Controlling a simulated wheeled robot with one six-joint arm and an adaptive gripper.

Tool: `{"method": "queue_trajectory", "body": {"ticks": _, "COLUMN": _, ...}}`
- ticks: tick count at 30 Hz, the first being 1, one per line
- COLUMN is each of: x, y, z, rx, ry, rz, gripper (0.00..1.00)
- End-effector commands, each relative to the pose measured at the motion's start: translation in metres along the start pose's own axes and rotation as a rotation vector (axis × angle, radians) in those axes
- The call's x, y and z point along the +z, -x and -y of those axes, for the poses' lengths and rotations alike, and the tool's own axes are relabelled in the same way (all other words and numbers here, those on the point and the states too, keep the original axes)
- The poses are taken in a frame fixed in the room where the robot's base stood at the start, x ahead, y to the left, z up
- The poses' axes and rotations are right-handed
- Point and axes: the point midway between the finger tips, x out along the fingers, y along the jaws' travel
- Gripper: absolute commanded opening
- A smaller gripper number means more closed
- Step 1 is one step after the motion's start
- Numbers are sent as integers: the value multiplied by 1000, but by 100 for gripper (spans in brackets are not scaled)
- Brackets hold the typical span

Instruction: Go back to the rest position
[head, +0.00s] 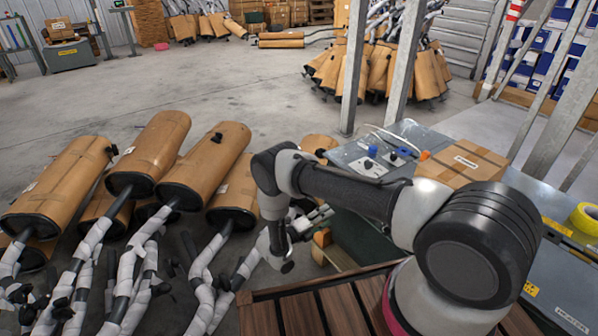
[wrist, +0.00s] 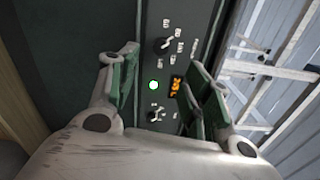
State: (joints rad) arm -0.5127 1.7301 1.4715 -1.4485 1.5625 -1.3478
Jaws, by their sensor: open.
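My gripper (head: 318,216) is at the end of my bent arm, low beside the grey machine and partly hidden behind my own arm links in the head view. In the wrist view my gripper (wrist: 165,88) shows two spread fingers with green pads and nothing between them. I cannot tell the exact gap between fingertips and panel.
Several brown-wrapped mufflers (head: 150,153) with wrapped pipes stand close on the left. A grey bench (head: 350,157) carries a cardboard box (head: 462,162) and small coloured parts. Metal posts (head: 355,70) rise behind. Open floor (head: 250,95) lies beyond the mufflers.

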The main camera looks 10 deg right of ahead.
Motion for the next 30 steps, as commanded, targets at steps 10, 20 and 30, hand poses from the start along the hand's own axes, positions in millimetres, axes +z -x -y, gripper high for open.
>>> {"method": "queue_trajectory", "body": {"ticks": 10, "x": -44, "y": -7, "z": -12, "rx": 31, "ry": -267, "rz": -134, "gripper": 49}}
{"method": "queue_trajectory", "body": {"ticks": 20, "x": -111, "y": -7, "z": 66, "rx": -76, "ry": -730, "rz": -563, "gripper": 49}}
{"method": "queue_trajectory", "body": {"ticks": 30, "x": -109, "y": 9, "z": 217, "rx": -265, "ry": -1288, "rz": -1033, "gripper": 49}}
